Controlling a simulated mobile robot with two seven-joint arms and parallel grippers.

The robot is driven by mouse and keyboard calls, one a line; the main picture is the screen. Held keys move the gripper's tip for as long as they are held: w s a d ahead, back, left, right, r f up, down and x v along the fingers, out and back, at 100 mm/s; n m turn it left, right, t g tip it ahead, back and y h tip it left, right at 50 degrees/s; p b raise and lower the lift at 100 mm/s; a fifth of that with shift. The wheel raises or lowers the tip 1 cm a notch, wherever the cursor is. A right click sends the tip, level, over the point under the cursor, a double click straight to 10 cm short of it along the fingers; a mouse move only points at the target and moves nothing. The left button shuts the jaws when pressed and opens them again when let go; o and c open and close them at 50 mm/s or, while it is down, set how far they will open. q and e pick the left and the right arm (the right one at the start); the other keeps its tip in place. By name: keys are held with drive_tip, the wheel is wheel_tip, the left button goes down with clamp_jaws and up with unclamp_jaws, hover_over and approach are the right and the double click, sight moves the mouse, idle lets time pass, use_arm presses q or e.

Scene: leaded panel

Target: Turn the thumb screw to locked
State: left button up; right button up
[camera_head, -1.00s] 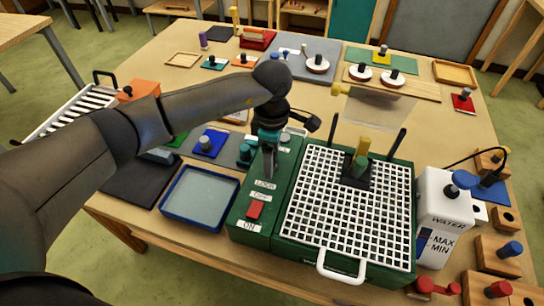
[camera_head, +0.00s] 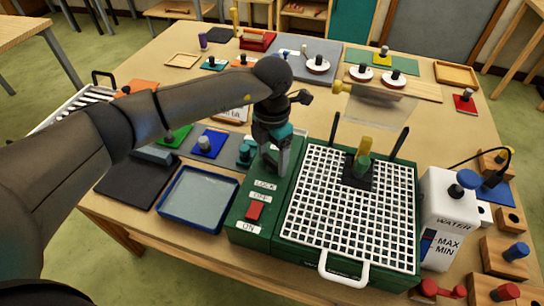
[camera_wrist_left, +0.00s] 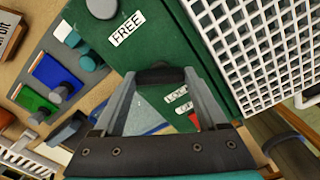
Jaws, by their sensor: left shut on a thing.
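My left gripper (camera_head: 274,168) reaches down onto the green control strip beside the white grid. In the left wrist view its fingers (camera_wrist_left: 160,78) are closed around a small dark piece, which seems to be the thumb screw (camera_wrist_left: 160,74); in the head view the fingers hide it. A FREE label (camera_wrist_left: 127,28) lies beyond the fingertips in the wrist view. The LOCK label (camera_head: 265,186) is just in front of the gripper in the head view and also shows between the fingers and the red switch (camera_wrist_left: 194,120). Which label the screw points to is unclear. My right gripper is out of view.
The green case with its white grid (camera_head: 340,215) stands right of the gripper. A blue-rimmed tray (camera_head: 199,195) and blue and green pads lie left. A red switch (camera_head: 255,211) is in front. A white water bottle (camera_head: 445,220) stands at the right.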

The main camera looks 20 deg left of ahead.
sight(272, 160)
use_arm(q)
drive_tip(key=n, duration=0.6)
drive_tip(key=shift+r, duration=0.1)
drive_tip(key=shift+n, duration=0.3)
idle(0.3)
drive_tip(key=o, duration=1.3)
wheel_tip(272, 160, up, 15)
drive_tip(key=shift+b, duration=0.4)
